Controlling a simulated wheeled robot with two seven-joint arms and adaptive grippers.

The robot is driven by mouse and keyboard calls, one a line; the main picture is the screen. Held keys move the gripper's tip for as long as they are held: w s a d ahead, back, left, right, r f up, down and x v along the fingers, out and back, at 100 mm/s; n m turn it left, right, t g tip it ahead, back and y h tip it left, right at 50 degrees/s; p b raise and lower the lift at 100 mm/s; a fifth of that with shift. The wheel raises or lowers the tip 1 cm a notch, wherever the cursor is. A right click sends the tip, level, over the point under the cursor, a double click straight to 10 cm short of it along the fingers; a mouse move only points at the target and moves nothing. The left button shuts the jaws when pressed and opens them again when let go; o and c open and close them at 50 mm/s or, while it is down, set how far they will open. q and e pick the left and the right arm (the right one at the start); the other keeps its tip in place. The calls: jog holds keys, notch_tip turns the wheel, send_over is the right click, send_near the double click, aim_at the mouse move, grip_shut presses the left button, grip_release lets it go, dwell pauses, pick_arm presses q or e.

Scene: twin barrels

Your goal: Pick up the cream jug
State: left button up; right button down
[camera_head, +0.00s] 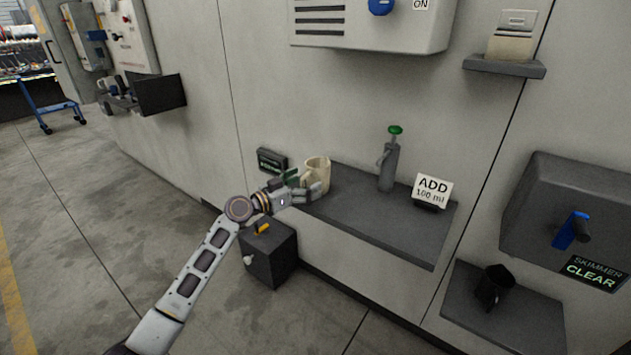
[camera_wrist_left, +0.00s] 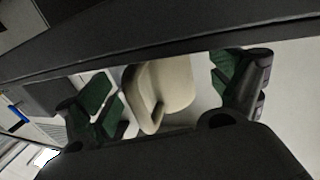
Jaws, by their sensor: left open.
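The cream jug (camera_head: 318,171) stands upright at the left end of a dark grey wall shelf (camera_head: 385,222). My left gripper (camera_head: 305,186) is at the jug, on its near left side, and partly covers its lower part. In the left wrist view the cream jug (camera_wrist_left: 168,88) with its handle lies between the two green-padded fingers of the left gripper (camera_wrist_left: 172,95). The fingers are open, with a gap visible on each side of the jug. My right gripper is not in view.
On the same shelf stand a grey bottle with a green top (camera_head: 389,165) and an "ADD 100 ml" sign (camera_head: 432,191). A small dark display (camera_head: 272,161) is left of the jug. A dark box (camera_head: 270,255) is below. A black jug (camera_head: 492,286) stands on a lower right shelf.

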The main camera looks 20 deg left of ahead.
aim_at(313, 175)
pick_arm(q)
jog(key=shift+x, duration=1.55)
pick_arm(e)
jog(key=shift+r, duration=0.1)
pick_arm(q)
jog(key=shift+c, duration=0.2)
jog(key=c, duration=1.1)
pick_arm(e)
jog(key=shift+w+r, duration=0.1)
pick_arm(q)
jog(key=shift+c, duration=0.2)
jog(key=shift+r, duration=0.85)
notch_tip(313, 175, up, 8)
jog(key=p, duration=0.2)
jog(key=shift+p, duration=0.3)
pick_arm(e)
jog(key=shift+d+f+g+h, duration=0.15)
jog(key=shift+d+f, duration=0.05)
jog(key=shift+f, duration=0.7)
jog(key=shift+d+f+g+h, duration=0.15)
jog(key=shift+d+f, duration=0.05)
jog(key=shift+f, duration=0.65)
pick_arm(q)
jog(key=shift+r, duration=0.15)
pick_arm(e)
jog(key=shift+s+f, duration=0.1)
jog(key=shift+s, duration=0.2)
